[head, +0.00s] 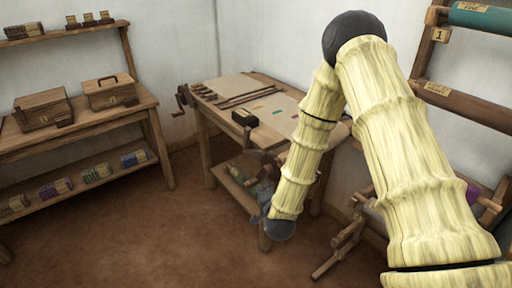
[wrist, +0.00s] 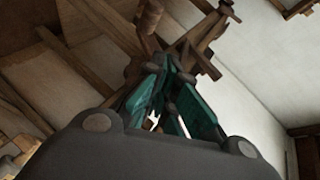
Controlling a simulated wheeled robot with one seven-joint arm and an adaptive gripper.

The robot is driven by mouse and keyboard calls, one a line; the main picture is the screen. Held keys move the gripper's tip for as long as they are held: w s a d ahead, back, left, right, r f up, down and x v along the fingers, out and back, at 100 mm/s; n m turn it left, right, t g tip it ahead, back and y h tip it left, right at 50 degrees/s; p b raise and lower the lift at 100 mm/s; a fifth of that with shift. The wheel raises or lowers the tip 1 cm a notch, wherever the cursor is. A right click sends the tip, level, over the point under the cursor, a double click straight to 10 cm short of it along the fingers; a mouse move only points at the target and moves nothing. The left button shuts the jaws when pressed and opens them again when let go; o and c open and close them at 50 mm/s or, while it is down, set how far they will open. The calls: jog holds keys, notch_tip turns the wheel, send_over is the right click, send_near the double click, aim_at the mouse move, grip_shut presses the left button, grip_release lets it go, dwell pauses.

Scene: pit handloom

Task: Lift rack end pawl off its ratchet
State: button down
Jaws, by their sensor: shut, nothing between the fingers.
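My gripper (wrist: 168,62) is shut and empty in the wrist view, its teal-padded fingers meeting near the top middle. A dark wooden piece (wrist: 202,62) shows just beyond the fingertips; I cannot tell whether they touch it. In the head view my gripper (head: 262,190) is small and dim beside the front of the wooden table, partly hidden by my arm. A wooden rack (head: 421,50) with a teal roll (head: 482,18) and a brown roll (head: 464,106) stands at the right. I cannot make out the pawl or its ratchet in either view.
The wooden table (head: 222,118) holds sticks, sheets and a small dark box (head: 245,118). A crank (head: 182,98) sits at its left end. A shelf bench (head: 92,122) with wooden boxes stands at left. The floor (head: 150,235) in front is clear.

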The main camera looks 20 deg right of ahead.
aim_at(246, 139)
jog(key=w+d+r+m+t+h+b, duration=0.2)
jog(key=w+r+m, duration=0.3)
jog(key=r, duration=0.5)
jog(key=shift+w+d+m+t+h, duration=0.3)
jog(key=shift+w+d+m+t, duration=0.15)
jog(key=shift+w+t, duration=0.45)
jog(key=shift+w, duration=0.15)
jog(key=w+p, duration=0.2)
jog(key=w, duration=1.1)
jog(key=shift+d+p, duration=0.2)
jog(key=shift+p, duration=0.15)
jog(key=shift+r, duration=0.15)
